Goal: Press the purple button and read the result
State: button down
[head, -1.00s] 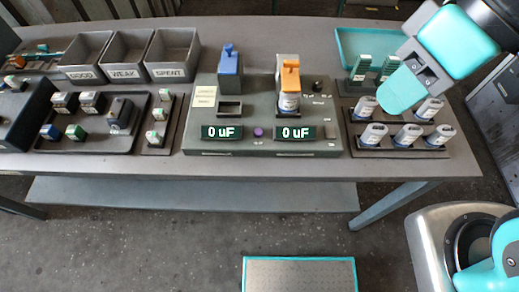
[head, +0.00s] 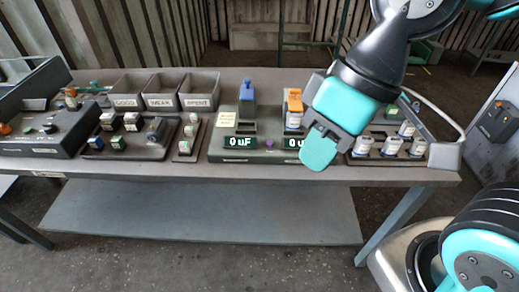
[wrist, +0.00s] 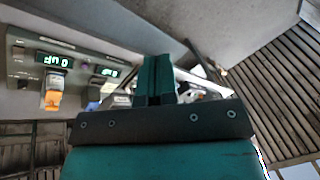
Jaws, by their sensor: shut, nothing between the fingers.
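The purple button (head: 269,143) sits on the front of the grey tester (head: 222,155), between two displays. The left display (head: 240,142) reads 0 uF. The right display (head: 292,143) is partly hidden by my gripper, and only its 0 shows clearly. A capacitor under the orange clamp (head: 294,104) stands in the right socket; the blue clamp (head: 246,90) is over an empty left socket. My gripper (head: 318,155) is shut and empty, in front of and right of the button, apart from it. The wrist view shows its closed fingers (wrist: 155,80) and the tester with both displays, upside down.
Bins marked GOOD (head: 124,102), WEAK and SPENT stand at the back left. Small parts sit in a tray (head: 120,150) left of the tester. Several capacitors (head: 391,145) stand in a rack to the right, near my arm.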

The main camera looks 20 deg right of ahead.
jog(key=m+t+p, duration=0.8)
jog(key=m, duration=2.1)
send_over(269, 144)
notch_tip(269, 144, down, 16)
jog(key=shift+r+h, duration=0.15)
jog(key=shift+h, duration=0.15)
notch_tip(269, 144, down, 9)
jog(key=b, duration=0.7)
jog(key=shift+r, duration=0.15)
